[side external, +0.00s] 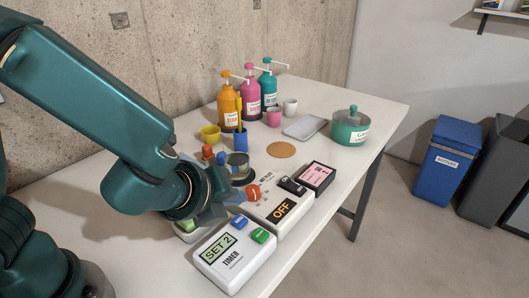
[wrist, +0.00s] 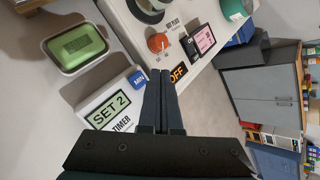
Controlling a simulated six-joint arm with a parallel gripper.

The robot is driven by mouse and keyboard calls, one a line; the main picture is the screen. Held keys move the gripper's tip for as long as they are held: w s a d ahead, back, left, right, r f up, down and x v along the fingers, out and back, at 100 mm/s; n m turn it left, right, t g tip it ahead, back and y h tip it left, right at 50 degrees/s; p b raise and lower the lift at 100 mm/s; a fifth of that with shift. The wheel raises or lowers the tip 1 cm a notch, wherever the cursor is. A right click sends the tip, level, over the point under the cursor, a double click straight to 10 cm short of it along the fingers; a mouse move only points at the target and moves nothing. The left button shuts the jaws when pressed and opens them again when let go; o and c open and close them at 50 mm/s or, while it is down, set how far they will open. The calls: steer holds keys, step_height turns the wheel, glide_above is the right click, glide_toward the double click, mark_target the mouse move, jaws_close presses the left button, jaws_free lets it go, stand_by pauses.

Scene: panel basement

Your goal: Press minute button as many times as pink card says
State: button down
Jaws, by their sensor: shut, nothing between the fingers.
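The white timer (side external: 233,255) stands at the front of the table, its display reading "SET 2". It has a blue button (side external: 239,222) and a green button (side external: 259,236). In the wrist view the blue button (wrist: 137,79) is marked "MIN" and sits just left of my fingers; the green one is hidden. My gripper (wrist: 163,72) is shut and empty, above the timer and beside the blue button; contact is not visible. The pink card (side external: 317,174) is in a black frame beyond the hot plate; it also shows in the wrist view (wrist: 205,38). Its writing is too small to read.
The hot plate (side external: 274,211), with a red knob (side external: 253,192) and an "OFF" display, is close behind the timer. A green block in a white dish (wrist: 78,45) lies left of it. Pump bottles (side external: 251,95), cups and a green pot (side external: 350,132) stand farther back.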

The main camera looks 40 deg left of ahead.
steer(key=shift+r, duration=1.25)
steer(key=shift+w+a+r, duration=0.1)
steer(key=shift+a, duration=0.2)
steer(key=s+a+r+n+g+y, duration=0.1)
steer(key=s+a+r+n, duration=0.2)
steer(key=a+n, duration=0.25)
steer(key=s+a+r+n+y, duration=0.1)
steer(key=s+a+r+n, duration=0.1)
steer(key=a+n, duration=0.4)
steer(key=s+d+f+n+g+h, duration=0.1)
steer(key=s+d+n+h, duration=0.3)
steer(key=n, duration=0.9)
steer(key=s+d+g, duration=0.1)
steer(key=s, duration=0.2)
steer(key=shift+s, duration=0.3)
